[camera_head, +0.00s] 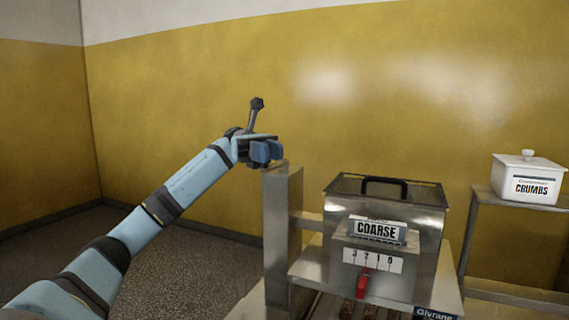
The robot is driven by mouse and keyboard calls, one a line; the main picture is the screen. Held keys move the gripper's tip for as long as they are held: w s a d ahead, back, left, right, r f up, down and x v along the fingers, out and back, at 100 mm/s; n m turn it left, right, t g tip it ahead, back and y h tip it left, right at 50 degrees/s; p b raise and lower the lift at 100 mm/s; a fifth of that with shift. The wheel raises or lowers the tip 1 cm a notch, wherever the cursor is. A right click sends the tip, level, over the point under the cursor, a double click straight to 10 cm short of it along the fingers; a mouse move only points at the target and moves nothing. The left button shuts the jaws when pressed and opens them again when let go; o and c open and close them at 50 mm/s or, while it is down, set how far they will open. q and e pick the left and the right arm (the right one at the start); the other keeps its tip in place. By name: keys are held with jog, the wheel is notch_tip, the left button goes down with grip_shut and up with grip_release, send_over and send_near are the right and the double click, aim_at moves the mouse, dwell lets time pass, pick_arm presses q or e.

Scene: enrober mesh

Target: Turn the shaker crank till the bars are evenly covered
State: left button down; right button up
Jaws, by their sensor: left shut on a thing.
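My left gripper (264,151) is shut at the top of the metal post (283,215), left of the shaker hopper. A dark crank rod with a knob (257,104) sticks up from behind it; the part in the jaws is hidden by the fingers. The steel hopper (425,225) has a dark lid with a black handle and a plate reading COARSE (380,230). A red lever (362,284) sits under a scale numbered 3 to 0, near the 2. Brown bars (370,310) show only partly below the hopper at the bottom edge; their covering cannot be judged. My right gripper is out of view.
A white lidded pot labelled CRUMBS (526,180) stands on a metal side table (486,194) at the right. A sign reading Givrane (434,314) is on the machine's lower front. Open floor (190,255) lies left of the post; a yellow wall is behind.

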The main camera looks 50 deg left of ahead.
pick_arm(q)
jog(key=shift+s+a+m+g, duration=0.15)
jog(key=shift+m+g, duration=0.15)
jog(key=shift+g, duration=0.2)
jog(key=c, duration=1)
grip_release()
jog(key=shift+r, duration=0.1)
jog(key=shift+o, duration=0.2)
jog(key=w+a, duration=0.2)
jog(key=a, duration=1)
jog(key=shift+d, duration=0.1)
